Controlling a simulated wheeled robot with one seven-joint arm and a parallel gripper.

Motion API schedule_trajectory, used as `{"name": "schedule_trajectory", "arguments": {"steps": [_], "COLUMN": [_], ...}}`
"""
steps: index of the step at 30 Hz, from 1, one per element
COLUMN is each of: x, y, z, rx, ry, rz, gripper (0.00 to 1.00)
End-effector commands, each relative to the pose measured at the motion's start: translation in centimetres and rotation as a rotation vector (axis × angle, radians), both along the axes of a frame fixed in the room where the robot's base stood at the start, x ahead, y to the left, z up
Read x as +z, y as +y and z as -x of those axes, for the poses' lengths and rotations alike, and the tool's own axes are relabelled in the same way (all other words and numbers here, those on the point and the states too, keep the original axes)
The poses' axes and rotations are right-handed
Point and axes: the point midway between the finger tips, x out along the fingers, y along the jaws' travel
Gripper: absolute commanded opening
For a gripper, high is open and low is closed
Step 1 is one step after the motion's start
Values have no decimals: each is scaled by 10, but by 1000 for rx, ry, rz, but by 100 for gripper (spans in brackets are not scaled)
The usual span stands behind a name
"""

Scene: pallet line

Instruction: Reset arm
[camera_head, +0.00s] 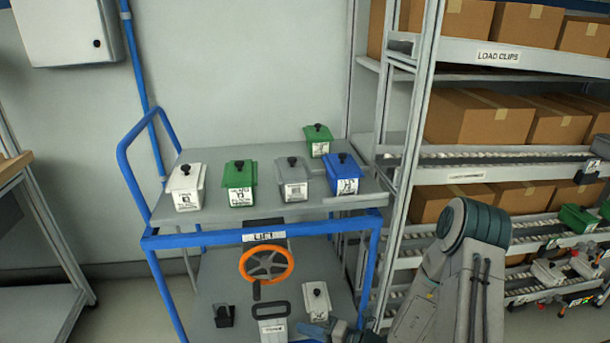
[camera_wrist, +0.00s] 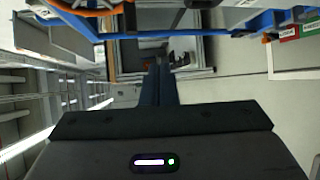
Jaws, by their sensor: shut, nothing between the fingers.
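My gripper (camera_wrist: 162,72) shows in the wrist view as two dark fingers side by side, shut and empty, reaching out past the dark wrist housing. No object touches the fingers there. In the head view my grey arm rises at the lower right, in front of the shelving. In that view I cannot clearly make out the gripper.
A blue-framed cart (camera_head: 265,237) stands ahead, with white, green, grey and blue lidded bins on top. An orange handwheel (camera_head: 266,264) and a white bin (camera_head: 316,301) are lower down. Shelving (camera_head: 470,150) with cardboard boxes stands right, close to my arm.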

Motion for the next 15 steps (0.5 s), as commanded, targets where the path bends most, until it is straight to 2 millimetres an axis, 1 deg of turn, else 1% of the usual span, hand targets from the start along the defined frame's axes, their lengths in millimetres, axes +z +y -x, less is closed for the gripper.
{"name": "schedule_trajectory", "arguments": {"steps": [1, 3, 6, 10, 15], "x": [30, 57, 91, 130, 175], "y": [4, 9, 12, 13, 4], "z": [5, 15, 32, 55, 84], "rx": [79, 192, 352, 560, 834], "ry": [-92, -218, -397, -632, -935], "rz": [46, 109, 196, 306, 442], "gripper": [0, 0, 0, 0, 0]}}
